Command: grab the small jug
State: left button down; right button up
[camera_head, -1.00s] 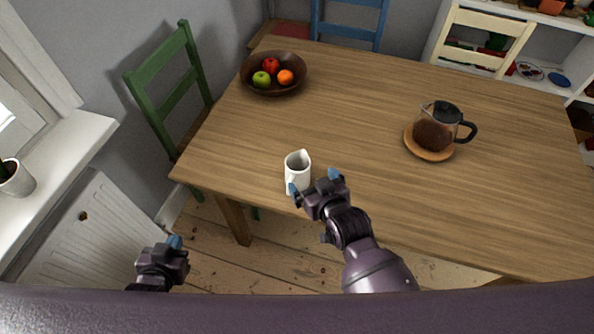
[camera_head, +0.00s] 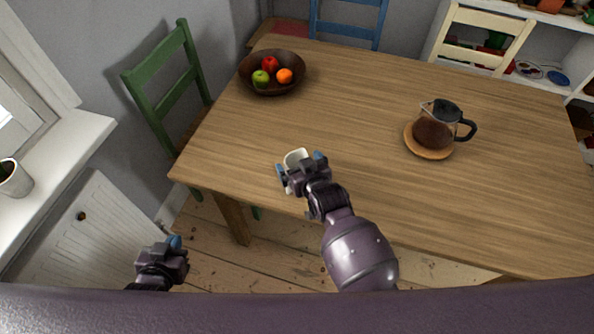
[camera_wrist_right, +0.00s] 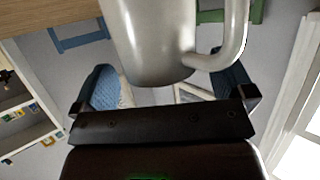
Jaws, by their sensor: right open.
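The small white jug (camera_head: 295,157) stands near the front left edge of the wooden table, mostly hidden behind my right gripper in the head view. In the right wrist view the jug (camera_wrist_right: 152,42) looms close, with its handle (camera_wrist_right: 238,35) to the right. My right gripper (camera_head: 301,163) is open, and its two blue-padded fingers (camera_wrist_right: 172,88) are on either side of the jug's body. I cannot tell whether they touch it. My left gripper (camera_head: 172,246) is low at the left, off the table; its jaws are not clear.
A dark fruit bowl (camera_head: 285,91) sits at the back left. A green chair (camera_head: 165,95) stands at the table's left side. The table's middle is clear.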

jog(key=shift+c, duration=0.3)
jog(key=c, duration=1.2)
jog(key=shift+c, duration=0.7)
jog(key=shift+r, duration=0.1)
